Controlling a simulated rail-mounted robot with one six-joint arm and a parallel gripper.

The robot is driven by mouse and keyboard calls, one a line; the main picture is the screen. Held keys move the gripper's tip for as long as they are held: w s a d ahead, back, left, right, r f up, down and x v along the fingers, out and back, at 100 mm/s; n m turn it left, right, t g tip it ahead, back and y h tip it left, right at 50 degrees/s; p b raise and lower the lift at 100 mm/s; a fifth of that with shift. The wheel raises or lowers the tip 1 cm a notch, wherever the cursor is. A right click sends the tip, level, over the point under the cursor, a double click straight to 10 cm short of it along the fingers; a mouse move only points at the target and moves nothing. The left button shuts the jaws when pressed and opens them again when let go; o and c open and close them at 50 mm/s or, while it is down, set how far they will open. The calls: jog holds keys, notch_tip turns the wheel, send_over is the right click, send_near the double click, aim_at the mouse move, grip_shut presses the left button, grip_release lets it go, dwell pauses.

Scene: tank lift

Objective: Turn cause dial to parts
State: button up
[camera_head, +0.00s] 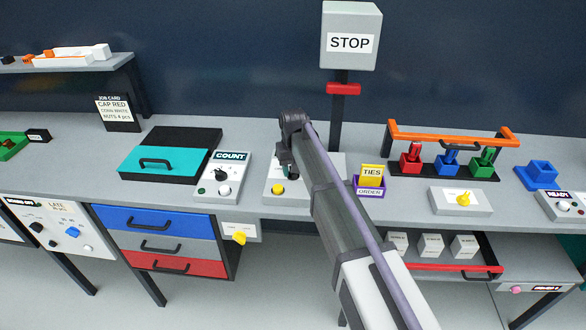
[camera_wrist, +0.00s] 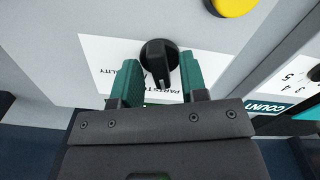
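The cause dial (camera_wrist: 159,57) is a black knob on a white label plate in the wrist view. The label (camera_wrist: 100,60) reads upside down, with "PARTS" below the knob and part of a word ending "ALITY" at the left. The knob's pointer is directed down in the picture, toward "PARTS". My gripper (camera_wrist: 159,62) has its two green fingers on either side of the knob, with small gaps showing; contact is not visible. In the head view my gripper (camera_head: 291,172) is over the grey box (camera_head: 270,197), and my arm hides the dial.
A yellow button (camera_wrist: 234,5) sits on the same box; it also shows in the head view (camera_head: 278,188). The STOP post (camera_head: 338,120) rises behind.

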notch_tip(320, 180, up, 11)
jog(key=p, duration=1.1)
jog(key=shift+f, duration=0.1)
jog(key=s+d+f+m+b, duration=0.1)
jog(key=s+d, duration=0.6)
jog(key=s, duration=0.2)
jog(key=s+d+f+m+b, duration=0.1)
jog(key=s+d, duration=0.6)
jog(key=s, duration=0.2)
jog(key=s+d+f+m+b, duration=0.1)
jog(key=s+d, duration=0.6)
jog(key=s, duration=0.2)
jog(key=shift+s+f+m+b, duration=0.3)
jog(key=shift+b, duration=0.1)
